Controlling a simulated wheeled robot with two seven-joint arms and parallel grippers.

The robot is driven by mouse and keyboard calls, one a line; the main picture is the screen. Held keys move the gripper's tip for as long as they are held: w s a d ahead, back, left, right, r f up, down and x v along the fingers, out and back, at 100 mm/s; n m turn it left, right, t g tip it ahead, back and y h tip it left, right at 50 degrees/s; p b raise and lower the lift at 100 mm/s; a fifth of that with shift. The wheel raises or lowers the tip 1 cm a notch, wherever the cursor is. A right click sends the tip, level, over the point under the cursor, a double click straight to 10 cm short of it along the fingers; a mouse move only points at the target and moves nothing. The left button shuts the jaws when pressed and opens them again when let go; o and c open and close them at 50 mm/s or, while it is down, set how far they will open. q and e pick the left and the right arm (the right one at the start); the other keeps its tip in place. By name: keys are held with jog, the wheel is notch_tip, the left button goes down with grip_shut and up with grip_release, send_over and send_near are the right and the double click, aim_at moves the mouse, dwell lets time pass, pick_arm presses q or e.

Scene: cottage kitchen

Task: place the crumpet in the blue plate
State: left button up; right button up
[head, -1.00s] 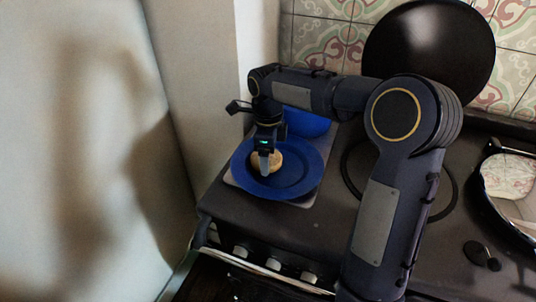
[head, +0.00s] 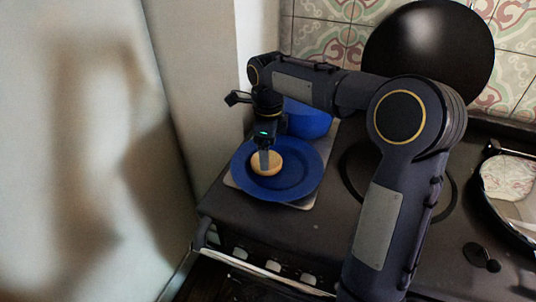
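The crumpet (head: 274,168), a small round tan cake, is in the blue plate (head: 297,184), left of the plate's middle. My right gripper (head: 264,160) points down over the crumpet, and its finger overlaps the crumpet in the picture. The fingers are seen edge-on, so their gap and any contact with the crumpet are hidden. My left gripper is not in view.
The plate rests on a pale board (head: 312,200) on the dark stove top. A blue bowl-like vessel (head: 308,119) stands behind it. A black round pan or lid (head: 428,50) leans at the tiled wall. A shiny pan (head: 510,180) is at right. A wall stands close on the left.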

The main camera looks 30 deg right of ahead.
notch_tip(320, 180, up, 9)
jog(key=shift+p, duration=0.45)
jog(key=s+a+f+n+t+y, duration=0.2)
jog(key=s+n+t, duration=0.1)
jog(key=s+n, duration=1)
jog(key=shift+s+a+f+n+t+y, duration=0.4)
jog(key=shift+s+a+f+n, duration=0.4)
jog(key=shift+s+f+n, duration=0.85)
jog(key=shift+s+a+f+n+t+y, duration=0.2)
jog(key=shift+s+a+f+n+t, duration=0.5)
jog(key=shift+s+n, duration=1.5)
jog(key=shift+s+a+f+n+t+y, duration=0.25)
jog(key=shift+s+a+f+n, duration=0.7)
jog(key=shift+s+f+n, duration=1)
jog(key=shift+s+r+m+p, duration=0.15)
jog(key=shift+r+p, duration=0.3)
jog(key=shift+r, duration=0.15)
jog(key=shift+s+r+m+p, duration=0.15)
jog(key=shift+r+p, duration=0.25)
jog(key=shift+r, duration=0.2)
jog(key=shift+f, duration=0.25)
jog(key=shift+c, duration=0.4)
